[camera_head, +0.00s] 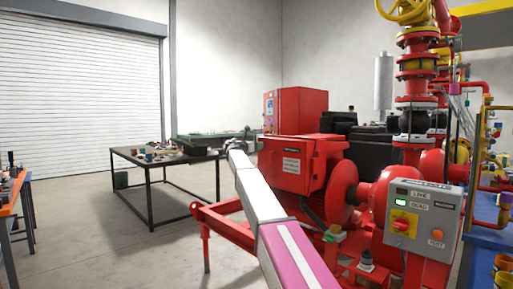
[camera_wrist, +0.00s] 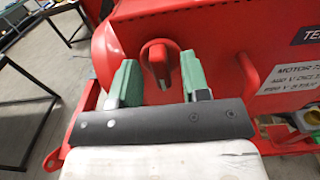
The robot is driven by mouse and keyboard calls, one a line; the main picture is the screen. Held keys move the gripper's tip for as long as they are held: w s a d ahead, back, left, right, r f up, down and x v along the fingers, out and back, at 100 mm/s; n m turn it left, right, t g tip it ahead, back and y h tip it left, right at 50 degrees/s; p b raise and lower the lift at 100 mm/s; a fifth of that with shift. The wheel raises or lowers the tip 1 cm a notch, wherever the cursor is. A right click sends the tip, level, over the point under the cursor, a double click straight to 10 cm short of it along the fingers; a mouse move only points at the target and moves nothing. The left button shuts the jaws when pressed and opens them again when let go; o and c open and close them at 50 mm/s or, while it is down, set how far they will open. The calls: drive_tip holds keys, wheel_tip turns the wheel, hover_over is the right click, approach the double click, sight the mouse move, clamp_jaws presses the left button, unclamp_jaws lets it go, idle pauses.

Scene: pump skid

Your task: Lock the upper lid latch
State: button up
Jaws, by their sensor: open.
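A red latch (camera_wrist: 158,64) with a raised handle and a dark curved edge sits on the red box (camera_wrist: 215,40) in the wrist view. Its handle looks roughly upright. I cannot tell whether it is the upper latch. My gripper (camera_wrist: 160,68) is open, with green fingers on either side of the latch handle and a visible gap on both sides. Contact is not visible. In the head view the red terminal box (camera_head: 300,160) stands on the pump skid, and my gripper (camera_head: 236,144) is at its left side. The latch is not discernible there.
A grey control box (camera_head: 423,215) with a red switch stands at the front right. A dark table (camera_head: 150,165) with loose items stands behind my arm at left. A red skid frame (camera_head: 215,215) runs below. Open floor lies at left.

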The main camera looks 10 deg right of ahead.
drive_tip(key=shift+c, duration=0.3)
clamp_jaws()
drive_tip(key=shift+s+d+f+m, duration=0.1)
drive_tip(key=shift+m, duration=4.4)
drive_tip(key=shift+s+d+f+m, duration=0.1)
drive_tip(key=shift+m, duration=4.4)
